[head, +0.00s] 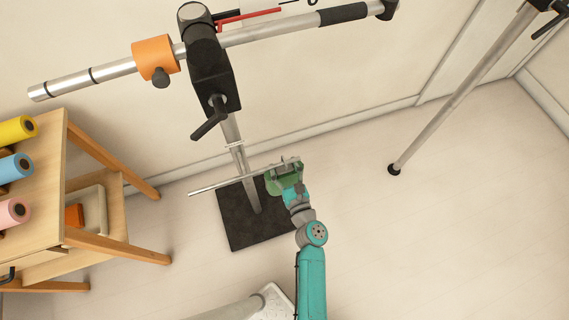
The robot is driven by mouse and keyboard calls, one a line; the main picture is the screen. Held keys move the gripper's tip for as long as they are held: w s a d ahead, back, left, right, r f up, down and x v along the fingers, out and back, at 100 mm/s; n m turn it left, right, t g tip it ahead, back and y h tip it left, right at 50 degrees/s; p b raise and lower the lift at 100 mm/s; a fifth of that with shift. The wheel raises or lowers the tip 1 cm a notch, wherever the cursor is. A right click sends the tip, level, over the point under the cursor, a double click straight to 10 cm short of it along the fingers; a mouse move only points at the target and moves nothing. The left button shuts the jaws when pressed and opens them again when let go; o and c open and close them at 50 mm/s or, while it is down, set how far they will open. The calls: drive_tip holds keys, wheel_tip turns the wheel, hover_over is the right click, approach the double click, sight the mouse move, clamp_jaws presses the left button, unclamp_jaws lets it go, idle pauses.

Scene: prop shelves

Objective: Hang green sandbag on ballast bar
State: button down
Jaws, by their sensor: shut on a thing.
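The green sandbag (281,184) is at the end of my arm, right of the stand post, in the head view. My gripper (289,166) is shut on it, and the two overlap so that the fingertips are hard to make out. A thin pale metal rod (222,182), which looks like the ballast bar, runs from the left past the post to the sandbag and gripper. The bag overlaps the rod's right part. I cannot tell whether the bag touches the rod or hangs on it.
The stand post (233,140) rises from a dark base plate (238,234). A large boom (265,33) with an orange collar (154,57) crosses above. A wooden shelf (82,238) with coloured rolls stands left. Another pole (455,95) slants at right. Floor at right is clear.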

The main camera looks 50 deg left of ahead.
drive_tip(key=shift+w+r, duration=0.1)
drive_tip(key=shift+r, duration=0.1)
drive_tip(key=shift+c, duration=0.9)
unclamp_jaws()
drive_tip(key=shift+f, duration=0.3)
drive_tip(key=v, duration=1.2)
drive_tip(key=shift+r, duration=0.1)
